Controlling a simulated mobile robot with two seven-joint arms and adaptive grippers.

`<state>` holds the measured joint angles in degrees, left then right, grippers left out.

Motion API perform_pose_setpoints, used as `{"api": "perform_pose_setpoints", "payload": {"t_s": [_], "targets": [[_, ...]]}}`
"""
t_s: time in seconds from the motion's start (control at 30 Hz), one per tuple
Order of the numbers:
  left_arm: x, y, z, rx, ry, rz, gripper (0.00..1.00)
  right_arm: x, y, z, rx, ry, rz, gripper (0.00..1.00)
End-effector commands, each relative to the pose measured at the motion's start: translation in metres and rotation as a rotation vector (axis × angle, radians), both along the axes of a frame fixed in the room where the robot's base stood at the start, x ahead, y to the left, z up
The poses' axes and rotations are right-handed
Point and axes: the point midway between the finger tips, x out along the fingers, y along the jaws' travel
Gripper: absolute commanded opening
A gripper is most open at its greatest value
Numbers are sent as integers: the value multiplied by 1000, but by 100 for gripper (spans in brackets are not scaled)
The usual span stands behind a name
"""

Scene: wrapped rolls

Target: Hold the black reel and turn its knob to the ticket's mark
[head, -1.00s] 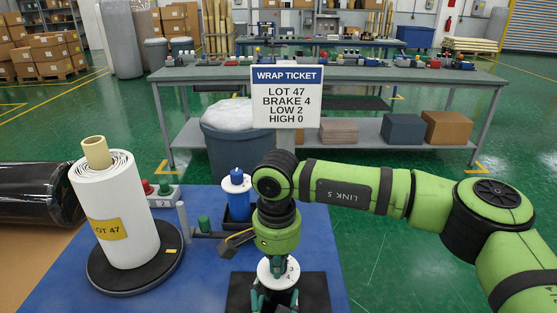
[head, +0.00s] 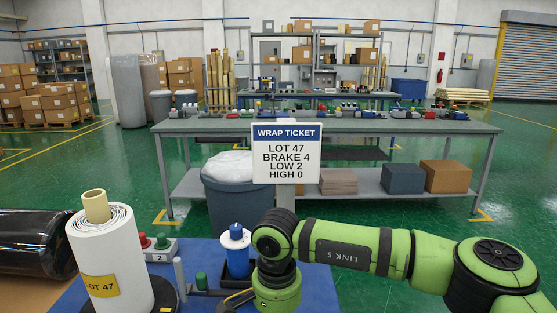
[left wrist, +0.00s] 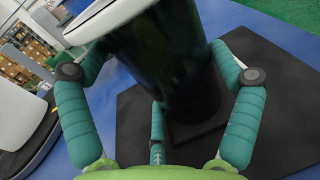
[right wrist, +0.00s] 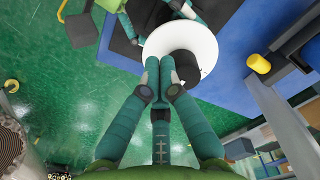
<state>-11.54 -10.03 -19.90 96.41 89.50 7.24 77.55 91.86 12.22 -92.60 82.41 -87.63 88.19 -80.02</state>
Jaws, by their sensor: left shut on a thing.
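The black reel (left wrist: 175,65) is a dark glossy upright cylinder in the left wrist view, on a black base (left wrist: 285,105). My left gripper (left wrist: 160,85) has its teal fingers around the reel, shut on it. A white dial (left wrist: 100,20) tops the reel; it also shows in the right wrist view (right wrist: 205,40). My right gripper (right wrist: 160,65) has its fingertips together over the dial, beside a dark part of the knob (right wrist: 187,68). The fingers hide part of the knob, and the dial's marks are unreadable. The ticket (head: 286,157) reads LOT 47, BRAKE 4, LOW 2, HIGH 0.
A white wrapped roll (head: 108,255) labelled LOT 47 stands at left. A black roll (head: 30,243) lies at far left.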

Motion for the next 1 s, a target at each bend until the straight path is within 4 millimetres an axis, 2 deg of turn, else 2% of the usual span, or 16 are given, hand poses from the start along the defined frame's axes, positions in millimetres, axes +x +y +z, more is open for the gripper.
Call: {"api": "perform_pose_setpoints", "payload": {"t_s": [0.03, 0.6, 1.0], "targets": [[-2, 2, -7, 8, 12, 4, 32, 2, 0, 0, 1, -5, -2, 0], [-3, 0, -7, 9, 11, -1, 32, 8, 11, 0, 4, -11, -6, 0], [-3, 0, -6, 8, 11, -1, 32, 1, 15, 4, 2, -10, -6, 0]]}}
